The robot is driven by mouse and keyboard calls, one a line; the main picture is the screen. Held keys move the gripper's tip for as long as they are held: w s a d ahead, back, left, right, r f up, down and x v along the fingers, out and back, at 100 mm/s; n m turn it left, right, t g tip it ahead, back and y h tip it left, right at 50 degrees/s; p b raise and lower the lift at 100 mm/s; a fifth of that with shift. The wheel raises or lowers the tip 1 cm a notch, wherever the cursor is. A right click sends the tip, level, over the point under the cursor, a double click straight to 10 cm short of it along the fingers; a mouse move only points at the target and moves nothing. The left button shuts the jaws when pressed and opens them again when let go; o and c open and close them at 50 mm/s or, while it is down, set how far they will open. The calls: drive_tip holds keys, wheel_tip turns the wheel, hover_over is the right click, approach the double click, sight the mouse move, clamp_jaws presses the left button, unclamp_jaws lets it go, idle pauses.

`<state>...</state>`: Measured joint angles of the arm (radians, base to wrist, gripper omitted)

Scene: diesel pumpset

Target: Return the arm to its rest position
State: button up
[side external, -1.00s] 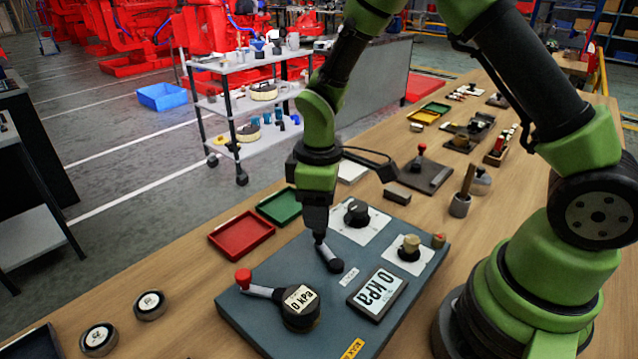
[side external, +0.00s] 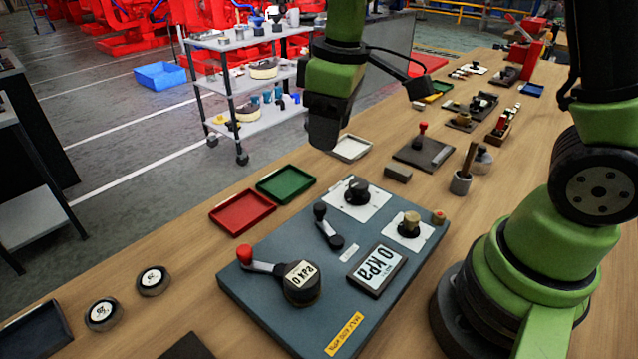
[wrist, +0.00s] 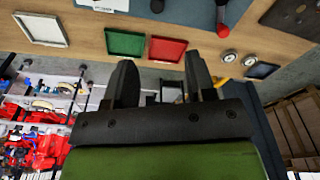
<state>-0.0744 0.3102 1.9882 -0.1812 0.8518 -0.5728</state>
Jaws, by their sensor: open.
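My gripper (wrist: 158,82) shows in the wrist view with its two dark fingers apart and nothing between them. In the side view my gripper (side external: 323,140) hangs in the air above and behind the blue-grey panel (side external: 262,322), clear of it. The panel lies on the wooden bench. It carries a red-knobbed lever by a round gauge (side external: 302,285) reading 0 kPa, a small black lever (side external: 328,228), a black knob (side external: 357,190), a brass-coloured knob (side external: 411,222) and a square display (side external: 377,268).
A red tray (side external: 242,212) and a green tray (side external: 286,184) lie behind the panel. Two round pucks (side external: 153,280) sit at left. A white tray (side external: 350,148), a dark plate with a red-knobbed lever (side external: 424,152) and a wooden-handled tool in a cup (side external: 463,178) stand further back. A trolley (side external: 240,40) stands beyond.

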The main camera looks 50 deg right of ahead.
drive_tip(key=s+r+m+t+y, duration=0.1)
drive_tip(key=s+r+m+t, duration=0.4)
drive_tip(key=s, duration=0.9)
wheel_tip(320, 180, up, 5)
drive_tip(key=m, duration=0.3)
drive_tip(key=shift+s+r+m+t+y, duration=0.2)
drive_tip(key=shift+m+t+y, duration=0.1)
drive_tip(key=shift+m+t, duration=0.1)
idle(1.1)
